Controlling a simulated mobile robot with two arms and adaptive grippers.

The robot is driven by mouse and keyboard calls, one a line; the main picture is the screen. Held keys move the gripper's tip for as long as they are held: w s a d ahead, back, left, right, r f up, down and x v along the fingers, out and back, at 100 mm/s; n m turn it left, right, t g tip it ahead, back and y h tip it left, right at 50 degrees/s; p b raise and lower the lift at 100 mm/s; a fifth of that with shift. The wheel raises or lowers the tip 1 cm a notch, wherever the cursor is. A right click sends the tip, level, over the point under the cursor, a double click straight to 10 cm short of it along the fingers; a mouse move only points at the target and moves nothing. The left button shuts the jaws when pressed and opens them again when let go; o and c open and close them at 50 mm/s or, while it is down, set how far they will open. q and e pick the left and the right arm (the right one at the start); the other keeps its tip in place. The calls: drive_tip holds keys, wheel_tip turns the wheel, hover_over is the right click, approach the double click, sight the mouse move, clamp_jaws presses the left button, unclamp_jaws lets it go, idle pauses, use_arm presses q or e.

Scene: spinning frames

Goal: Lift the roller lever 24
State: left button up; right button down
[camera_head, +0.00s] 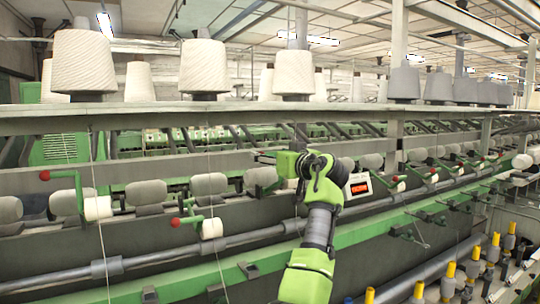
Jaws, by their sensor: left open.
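Roller levers with green arms and red ball knobs stand along the frame. One lever (76,182) is at the far left and another (190,219) is lower, left of centre, by a white roller. More red knobs (395,179) show to the right of my arm. No numbers are readable, so I cannot tell which lever is 24. My right gripper is not in view.
A shelf (230,123) with large yarn cones (84,62) runs above the rollers. A long grey rail (150,258) and a green beam (160,289) cross below. Yellow-topped bobbins (475,252) stand at lower right.

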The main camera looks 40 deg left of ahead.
use_arm(q)
drive_tip(key=v, duration=1.1)
drive_tip(key=shift+f, duration=0.1)
